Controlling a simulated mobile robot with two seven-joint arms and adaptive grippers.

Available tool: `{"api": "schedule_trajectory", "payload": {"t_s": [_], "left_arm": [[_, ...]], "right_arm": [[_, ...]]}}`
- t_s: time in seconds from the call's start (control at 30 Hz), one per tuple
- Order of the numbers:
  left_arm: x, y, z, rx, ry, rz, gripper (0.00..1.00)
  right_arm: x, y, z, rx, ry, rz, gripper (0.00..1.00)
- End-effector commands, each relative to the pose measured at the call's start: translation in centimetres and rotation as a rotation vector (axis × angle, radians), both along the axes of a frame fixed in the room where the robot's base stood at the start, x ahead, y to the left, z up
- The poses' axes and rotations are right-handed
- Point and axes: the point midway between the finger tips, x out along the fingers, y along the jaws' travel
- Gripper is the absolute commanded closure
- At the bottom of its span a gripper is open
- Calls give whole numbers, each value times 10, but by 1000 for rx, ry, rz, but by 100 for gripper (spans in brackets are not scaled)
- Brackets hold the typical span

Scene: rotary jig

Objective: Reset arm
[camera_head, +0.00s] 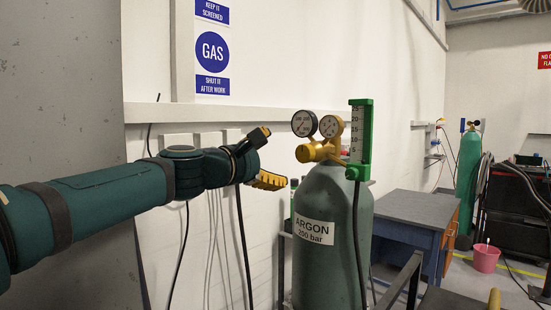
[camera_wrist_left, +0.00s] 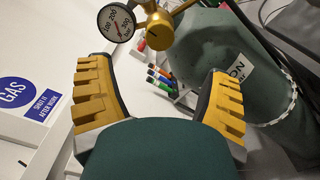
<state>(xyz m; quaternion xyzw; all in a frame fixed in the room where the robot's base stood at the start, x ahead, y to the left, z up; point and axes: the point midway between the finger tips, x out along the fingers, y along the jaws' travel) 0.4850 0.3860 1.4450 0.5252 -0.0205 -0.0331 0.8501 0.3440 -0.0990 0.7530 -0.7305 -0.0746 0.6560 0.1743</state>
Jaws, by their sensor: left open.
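My left arm comes in from the left in the head view. Its gripper (camera_head: 268,158) is open and empty, with its yellow fingers apart, left of the argon cylinder (camera_head: 332,260) and its brass regulator (camera_head: 318,152) with two round gauges. A green flowmeter (camera_head: 360,140) stands upright on the regulator's right side. In the left wrist view the two fingers of the gripper (camera_wrist_left: 160,72) are spread wide with nothing between the pads. Part of the regulator (camera_wrist_left: 160,43) and one gauge (camera_wrist_left: 116,23) show beyond them. The right gripper is not in view.
A white wall with a blue gas sign (camera_head: 212,50) stands behind my arm. Coloured markers (camera_wrist_left: 160,80) sit beside the cylinder. A workbench (camera_head: 415,208), a pink bucket (camera_head: 486,258) and another green cylinder (camera_head: 468,165) are farther right.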

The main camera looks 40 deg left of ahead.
Motion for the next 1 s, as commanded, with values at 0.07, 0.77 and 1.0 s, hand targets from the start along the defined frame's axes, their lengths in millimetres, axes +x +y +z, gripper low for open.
{"api": "schedule_trajectory", "payload": {"t_s": [0.07,0.77,1.0], "left_arm": [[0,0,0,0,0,0,21],[67,-15,-141,163,279,-24,21],[94,-40,-295,378,545,-116,21]], "right_arm": [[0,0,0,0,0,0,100],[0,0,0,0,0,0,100],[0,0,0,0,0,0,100]]}}
